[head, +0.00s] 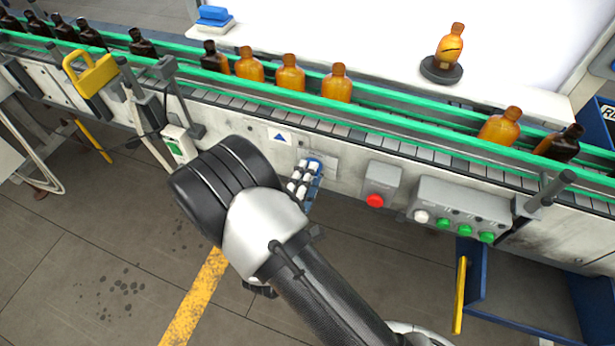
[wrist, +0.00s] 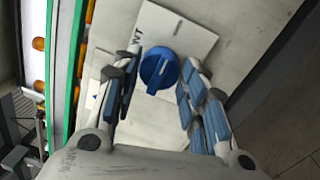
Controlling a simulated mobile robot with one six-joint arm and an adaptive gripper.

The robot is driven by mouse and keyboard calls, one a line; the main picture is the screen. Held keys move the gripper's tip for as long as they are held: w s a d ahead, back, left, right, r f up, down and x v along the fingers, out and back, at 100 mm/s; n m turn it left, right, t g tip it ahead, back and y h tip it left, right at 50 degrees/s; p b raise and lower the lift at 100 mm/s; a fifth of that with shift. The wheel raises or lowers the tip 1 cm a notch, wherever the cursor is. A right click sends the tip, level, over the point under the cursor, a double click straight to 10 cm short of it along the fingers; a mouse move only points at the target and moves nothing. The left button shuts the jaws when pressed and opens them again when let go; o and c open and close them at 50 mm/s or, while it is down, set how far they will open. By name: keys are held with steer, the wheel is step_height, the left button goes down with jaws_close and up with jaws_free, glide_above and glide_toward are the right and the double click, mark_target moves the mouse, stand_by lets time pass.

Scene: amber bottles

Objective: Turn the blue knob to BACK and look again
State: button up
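The blue knob (wrist: 159,70) sits on a pale label plate (wrist: 190,32) in the wrist view. Its ridge runs slightly tilted, with a short pale mark on it. Letters ending in "NT" show left of the knob; the rest is hidden by a finger. My gripper (wrist: 160,62) is open, with one finger on each side of the knob and gaps visible. In the head view my gripper (head: 303,182) is at the conveyor's front panel and largely hides the knob.
Amber and dark bottles stand along the green-railed conveyor (head: 420,108). Right of my gripper are a red button box (head: 380,182) and a box with green buttons (head: 460,208). A blue bin (head: 520,290) is below right. A yellow handle (head: 90,74) is at left.

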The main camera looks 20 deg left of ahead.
steer(key=o, duration=0.3)
steer(key=s, duration=0.8)
steer(key=s+a+f, duration=0.1)
steer(key=s, duration=0.3)
stand_by(0.4)
